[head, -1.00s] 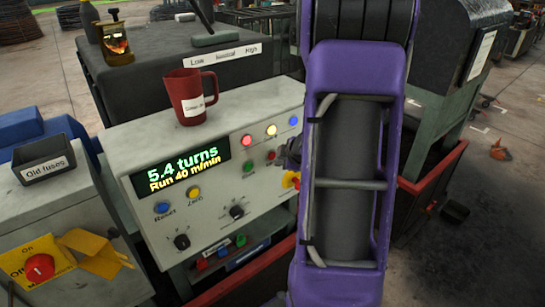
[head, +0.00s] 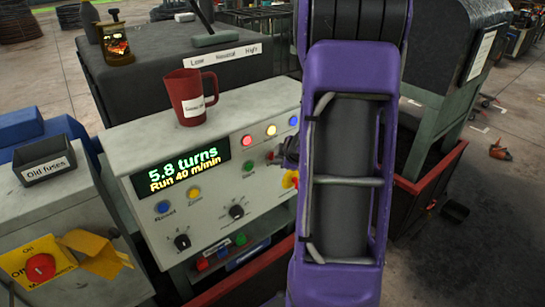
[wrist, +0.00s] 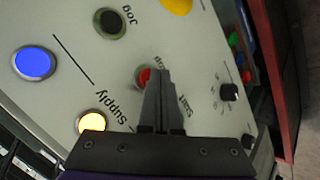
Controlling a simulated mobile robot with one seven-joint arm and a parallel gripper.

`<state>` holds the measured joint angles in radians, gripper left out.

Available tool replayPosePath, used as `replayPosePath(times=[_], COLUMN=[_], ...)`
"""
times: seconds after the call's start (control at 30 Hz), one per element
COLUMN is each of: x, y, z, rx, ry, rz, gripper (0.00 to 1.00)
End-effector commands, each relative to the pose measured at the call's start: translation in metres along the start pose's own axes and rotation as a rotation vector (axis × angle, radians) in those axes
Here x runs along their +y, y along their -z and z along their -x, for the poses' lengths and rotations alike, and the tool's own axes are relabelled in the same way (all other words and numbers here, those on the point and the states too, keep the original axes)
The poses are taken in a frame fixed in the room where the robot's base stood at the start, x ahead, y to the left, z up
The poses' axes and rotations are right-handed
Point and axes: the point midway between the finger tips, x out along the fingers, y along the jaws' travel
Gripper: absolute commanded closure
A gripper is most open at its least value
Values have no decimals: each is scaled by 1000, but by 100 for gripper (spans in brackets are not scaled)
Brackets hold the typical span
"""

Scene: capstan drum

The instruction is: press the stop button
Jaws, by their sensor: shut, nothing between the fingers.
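The stop button is the red button (wrist: 145,77) on the sloping control panel (head: 222,214); in the wrist view its label is mostly hidden by my fingers. The green start button (head: 249,168) sits to its left in the head view. My gripper (wrist: 161,72) is shut and empty, its fingertips over the edge of the red button. I cannot tell whether they touch it. In the head view my gripper (head: 288,152) is at the panel's right side, partly hidden by my purple arm. The display (head: 181,172) reads 5.8 turns, Run 40 m/min.
A red mug (head: 193,97) stands on the panel's top. A red knob on a yellow base (head: 290,180) sits close to my gripper. A blue button (wrist: 35,62), a yellow one (wrist: 92,122) and a dark jog button (wrist: 110,22) surround the fingers.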

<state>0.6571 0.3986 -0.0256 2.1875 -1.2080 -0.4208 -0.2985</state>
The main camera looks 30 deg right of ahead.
Motion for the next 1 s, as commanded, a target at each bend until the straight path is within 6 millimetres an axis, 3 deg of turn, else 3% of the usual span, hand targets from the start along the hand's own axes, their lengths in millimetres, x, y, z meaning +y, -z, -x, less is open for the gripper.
replayPosePath(times=[1.0], x=[5], y=[5], z=[-6], rx=[1], ry=[0], rz=[1], gripper=[100])
